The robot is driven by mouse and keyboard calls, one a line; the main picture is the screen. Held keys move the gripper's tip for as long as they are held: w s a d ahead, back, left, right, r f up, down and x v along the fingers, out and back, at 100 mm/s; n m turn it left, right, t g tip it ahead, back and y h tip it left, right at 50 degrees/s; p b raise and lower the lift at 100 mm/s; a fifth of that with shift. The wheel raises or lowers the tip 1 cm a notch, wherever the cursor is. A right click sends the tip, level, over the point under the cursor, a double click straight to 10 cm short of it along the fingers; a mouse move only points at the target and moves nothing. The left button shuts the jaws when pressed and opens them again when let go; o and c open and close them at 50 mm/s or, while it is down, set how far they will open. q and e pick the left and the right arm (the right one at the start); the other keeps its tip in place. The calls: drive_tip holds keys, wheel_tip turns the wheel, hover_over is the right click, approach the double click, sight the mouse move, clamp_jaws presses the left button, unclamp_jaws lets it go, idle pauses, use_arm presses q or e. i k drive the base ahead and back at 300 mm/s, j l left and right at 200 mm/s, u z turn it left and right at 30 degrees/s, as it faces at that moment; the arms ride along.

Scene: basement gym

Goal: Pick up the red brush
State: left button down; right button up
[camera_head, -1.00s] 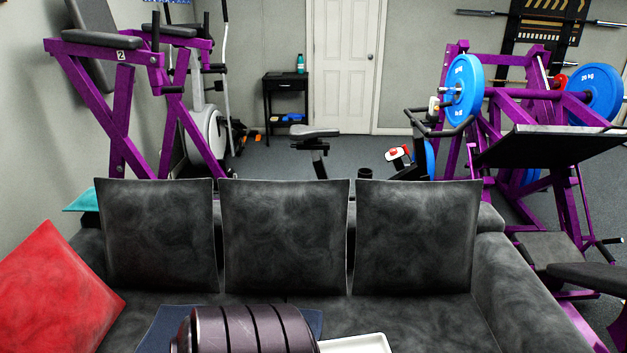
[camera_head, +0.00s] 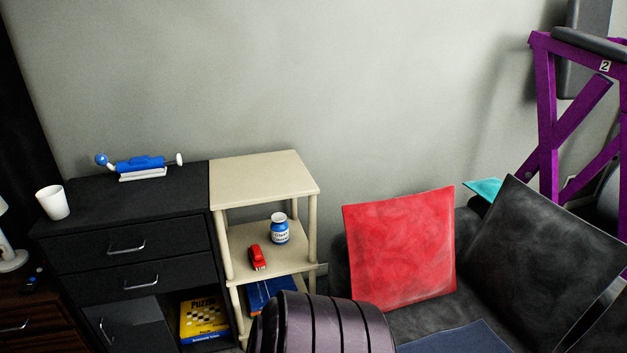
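A small red object (camera_head: 257,257), which looks like the red brush, lies on the middle shelf of the cream shelf unit (camera_head: 262,180), left of centre in the head view. A white and blue jar (camera_head: 279,229) stands behind it and to its right on the same shelf. The red object is small, so its bristles cannot be made out. Neither of my grippers is in view.
A black cabinet (camera_head: 130,225) stands left of the shelf unit, with a white cup (camera_head: 53,202) and a blue device (camera_head: 140,165) on top. A yellow puzzle box (camera_head: 203,318) is in its open compartment. A sofa with a red cushion (camera_head: 400,250) stands to the right.

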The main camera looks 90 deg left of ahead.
sight(257, 256)
drive_tip(key=u, duration=3.2)
drive_tip(key=z, duration=3.45)
drive_tip(key=u, duration=3.4)
drive_tip(key=z, duration=0.25)
